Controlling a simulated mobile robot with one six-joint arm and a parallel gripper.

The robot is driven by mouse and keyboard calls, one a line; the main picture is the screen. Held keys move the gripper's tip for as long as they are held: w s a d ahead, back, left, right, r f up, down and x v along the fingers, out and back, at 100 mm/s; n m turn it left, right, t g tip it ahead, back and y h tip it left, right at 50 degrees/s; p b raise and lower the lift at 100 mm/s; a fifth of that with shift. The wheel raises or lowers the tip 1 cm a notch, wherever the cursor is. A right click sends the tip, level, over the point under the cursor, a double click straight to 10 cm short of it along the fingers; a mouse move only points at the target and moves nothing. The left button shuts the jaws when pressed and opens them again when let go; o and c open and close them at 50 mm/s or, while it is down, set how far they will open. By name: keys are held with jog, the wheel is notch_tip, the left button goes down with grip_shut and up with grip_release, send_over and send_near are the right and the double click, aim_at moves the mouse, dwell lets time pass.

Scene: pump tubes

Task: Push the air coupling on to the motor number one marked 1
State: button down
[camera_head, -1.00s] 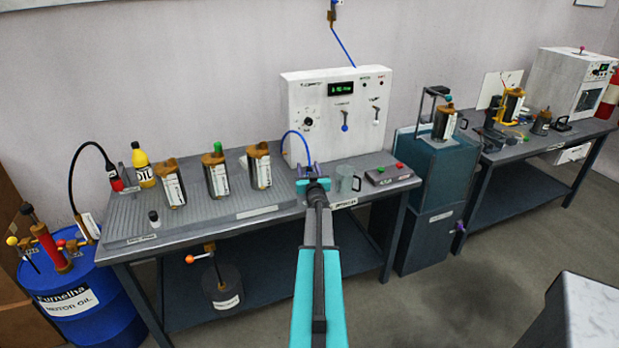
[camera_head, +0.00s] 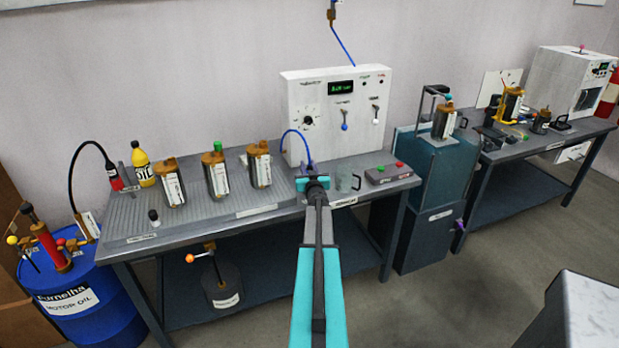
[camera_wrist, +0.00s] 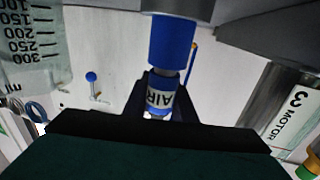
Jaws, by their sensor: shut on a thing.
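My gripper (camera_head: 311,183) is over the front part of the bench, right of the motors. In the wrist view my gripper (camera_wrist: 160,98) is shut on the air coupling (camera_wrist: 162,100), a blue and white piece lettered AIR. A blue hose (camera_head: 292,133) arches from the white panel to the coupling. Three motors stand in a row on the bench: left (camera_head: 171,186), middle with a green top (camera_head: 215,178) and right (camera_head: 259,170). Their numbers are unreadable in the head view. The wrist view shows a motor marked 3 (camera_wrist: 292,112) at its right edge.
A measuring jug (camera_head: 347,182) and a grey box with red and green buttons (camera_head: 388,174) are to the gripper's right. The white panel (camera_head: 337,112) stands behind.

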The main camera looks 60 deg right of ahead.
notch_tip(320, 180, up, 10)
jog(key=p, duration=0.1)
dwell(0.8)
dwell(0.6)
